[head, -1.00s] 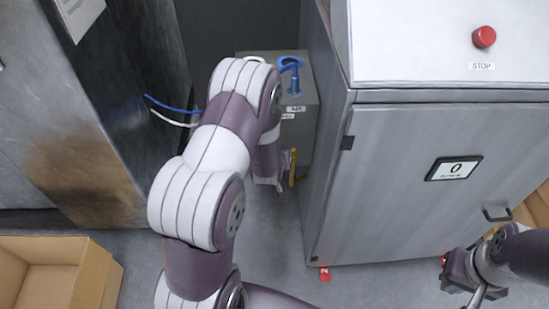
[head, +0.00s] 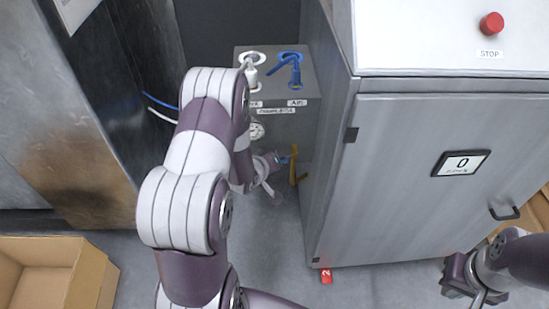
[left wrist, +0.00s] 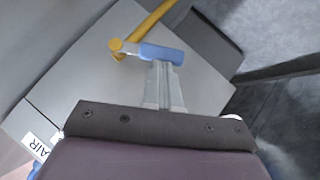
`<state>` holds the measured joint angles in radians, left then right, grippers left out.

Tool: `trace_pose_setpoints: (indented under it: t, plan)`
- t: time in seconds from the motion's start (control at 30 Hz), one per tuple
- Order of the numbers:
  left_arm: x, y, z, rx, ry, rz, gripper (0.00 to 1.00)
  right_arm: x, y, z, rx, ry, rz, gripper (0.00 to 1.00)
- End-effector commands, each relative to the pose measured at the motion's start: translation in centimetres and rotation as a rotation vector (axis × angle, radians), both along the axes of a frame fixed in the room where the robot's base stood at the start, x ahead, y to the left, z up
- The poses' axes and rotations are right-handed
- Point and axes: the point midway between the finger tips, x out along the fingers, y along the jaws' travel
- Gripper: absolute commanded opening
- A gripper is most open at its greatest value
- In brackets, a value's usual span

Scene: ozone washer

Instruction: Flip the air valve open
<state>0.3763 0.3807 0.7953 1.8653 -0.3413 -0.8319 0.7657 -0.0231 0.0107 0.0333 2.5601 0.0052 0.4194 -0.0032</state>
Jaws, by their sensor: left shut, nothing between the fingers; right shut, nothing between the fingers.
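A small blue valve lever (left wrist: 162,53) sits on a yellow pipe (left wrist: 148,28) at the side of a grey box (left wrist: 90,85). In the head view the yellow pipe (head: 294,166) and a bit of the lever (head: 284,160) show low beside the box. My left gripper (head: 270,163) is there, shut and empty. In the left wrist view its fingertips (left wrist: 163,70) meet the lever's near edge; I cannot tell if they touch. An AIR label (left wrist: 38,147) is on the box. My right gripper (head: 470,292) is shut and empty at lower right.
The grey box (head: 310,98) bears a blue bent fitting (head: 289,68) and a white one (head: 249,68) on top. A large grey cabinet (head: 400,170) stands close on the right. A dark metal cabinet (head: 70,130) and a cardboard box (head: 60,270) are on the left.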

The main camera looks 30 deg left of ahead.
Motion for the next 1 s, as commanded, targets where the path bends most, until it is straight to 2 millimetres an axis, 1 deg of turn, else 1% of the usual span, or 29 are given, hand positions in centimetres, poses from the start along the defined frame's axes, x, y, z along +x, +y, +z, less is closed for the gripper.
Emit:
trace_pose_setpoints:
  t: [0.03, 0.37, 0.63, 0.8, 1.0]
  plan:
    - [0.0, 0.2, -0.6, -0.035, -0.022, 0.003, 0.00, 0.0, 0.0, -0.5, 0.000, 0.000, 0.000, 0.00]
    - [0.1, -0.1, -2.8, -0.304, -0.185, 0.002, 0.00, 0.0, 0.0, -2.1, 0.000, 0.000, 0.000, 0.00]
    - [0.5, -0.7, -4.5, -0.521, -0.319, 0.002, 0.00, 0.0, 0.0, -3.9, 0.000, 0.000, 0.000, 0.00]
    - [0.8, -1.2, -5.2, -0.646, -0.395, 0.001, 0.00, 0.0, 0.0, -4.9, 0.000, 0.000, 0.000, 0.00]
    - [1.1, -1.8, -5.7, -0.767, -0.469, 0.000, 0.00, 0.0, 0.0, -5.6, 0.000, 0.000, 0.000, 0.00]
